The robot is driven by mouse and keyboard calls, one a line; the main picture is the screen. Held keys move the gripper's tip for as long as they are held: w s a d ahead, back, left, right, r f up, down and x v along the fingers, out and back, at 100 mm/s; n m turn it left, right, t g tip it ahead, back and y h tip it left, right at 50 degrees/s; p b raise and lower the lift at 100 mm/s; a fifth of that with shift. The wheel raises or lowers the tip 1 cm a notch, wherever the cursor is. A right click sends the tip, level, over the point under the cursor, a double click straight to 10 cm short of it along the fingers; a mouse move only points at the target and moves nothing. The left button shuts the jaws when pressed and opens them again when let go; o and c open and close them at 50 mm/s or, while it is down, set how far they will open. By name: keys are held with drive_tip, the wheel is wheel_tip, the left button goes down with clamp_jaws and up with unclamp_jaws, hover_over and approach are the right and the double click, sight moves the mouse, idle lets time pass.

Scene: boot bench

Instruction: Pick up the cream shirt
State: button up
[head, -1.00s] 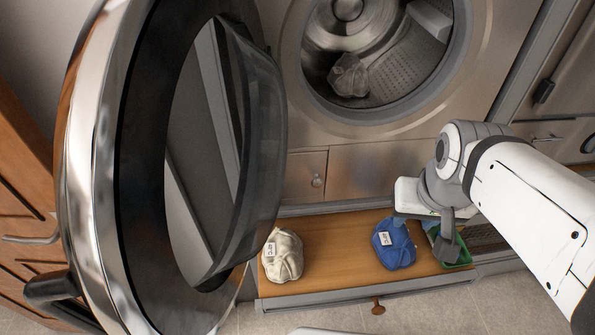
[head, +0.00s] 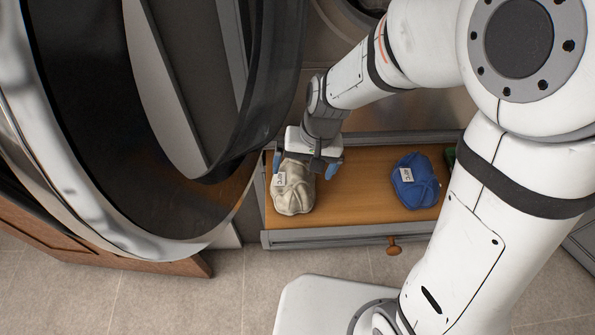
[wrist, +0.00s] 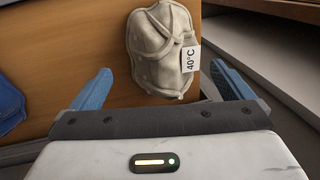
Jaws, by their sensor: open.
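The cream shirt (head: 294,192) is a folded bundle with a white tag, lying at the left end of the wooden bench top. In the wrist view the cream shirt (wrist: 158,55) shows a tag reading 40°C. My gripper (head: 307,170) is above the back edge of the shirt in the head view, with its blue fingers apart. In the wrist view my open gripper (wrist: 163,88) has one finger to each side of the shirt's near end. Nothing is held. I cannot tell how high the fingers are above the bench.
A blue folded bundle (head: 416,182) lies on the bench (head: 358,198) to the right, with bare wood between. The open round washer door (head: 130,245) stands close on the left.

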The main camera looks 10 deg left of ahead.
drive_tip(key=f, duration=0.2)
drive_tip(key=a+f, duration=0.1)
drive_tip(key=f, duration=0.2)
drive_tip(key=f+b, duration=0.1)
drive_tip(key=f, duration=0.1)
drive_tip(key=shift+w+a+f, duration=0.1)
drive_tip(key=shift+a+f, duration=0.15)
drive_tip(key=shift+a, duration=0.05)
drive_tip(key=shift+c, duration=0.6)
drive_tip(key=c, duration=0.8)
drive_tip(key=shift+r, duration=0.1)
